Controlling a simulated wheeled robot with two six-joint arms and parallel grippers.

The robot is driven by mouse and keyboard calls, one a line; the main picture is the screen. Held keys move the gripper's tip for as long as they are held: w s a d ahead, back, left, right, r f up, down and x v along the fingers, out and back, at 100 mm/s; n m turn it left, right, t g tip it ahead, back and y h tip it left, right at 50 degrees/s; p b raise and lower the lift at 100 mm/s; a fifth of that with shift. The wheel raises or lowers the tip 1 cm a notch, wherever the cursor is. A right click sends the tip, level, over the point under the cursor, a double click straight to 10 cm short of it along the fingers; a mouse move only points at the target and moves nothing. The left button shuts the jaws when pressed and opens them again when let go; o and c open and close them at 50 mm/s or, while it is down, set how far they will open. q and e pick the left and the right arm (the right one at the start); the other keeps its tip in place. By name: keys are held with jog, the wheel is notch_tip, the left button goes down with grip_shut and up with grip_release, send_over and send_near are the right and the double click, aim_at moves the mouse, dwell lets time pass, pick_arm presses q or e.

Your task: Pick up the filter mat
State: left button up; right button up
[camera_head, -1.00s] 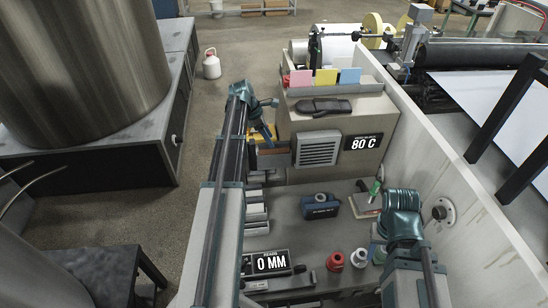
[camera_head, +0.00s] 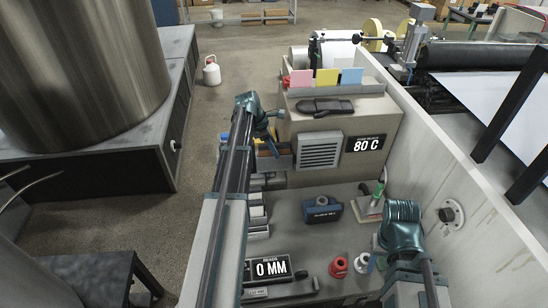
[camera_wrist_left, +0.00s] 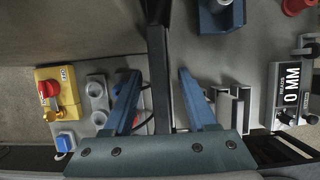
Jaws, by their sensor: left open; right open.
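I cannot pick out a filter mat for certain. A grey slatted grille (camera_head: 319,151) sits on the front of the beige cabinet (camera_head: 370,115), and any mat behind it is hidden. My left gripper (camera_head: 272,138) is just left of the grille, at the cabinet's left side. In the left wrist view my left gripper (camera_wrist_left: 157,75) has its fingers apart, with a dark upright bar (camera_wrist_left: 158,60) showing between them and nothing held. My right arm's teal wrist (camera_head: 402,228) is above the bench's right side; its fingers are largely hidden.
A blue block-like device (camera_head: 322,210) and a red round part (camera_head: 339,267) stand on the grey bench. The pale wall (camera_head: 470,190) bounds the right side.

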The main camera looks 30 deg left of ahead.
pick_arm(q)
jog(key=shift+f, duration=0.25)
jog(key=shift+r, duration=0.1)
grip_shut()
dwell(0.3)
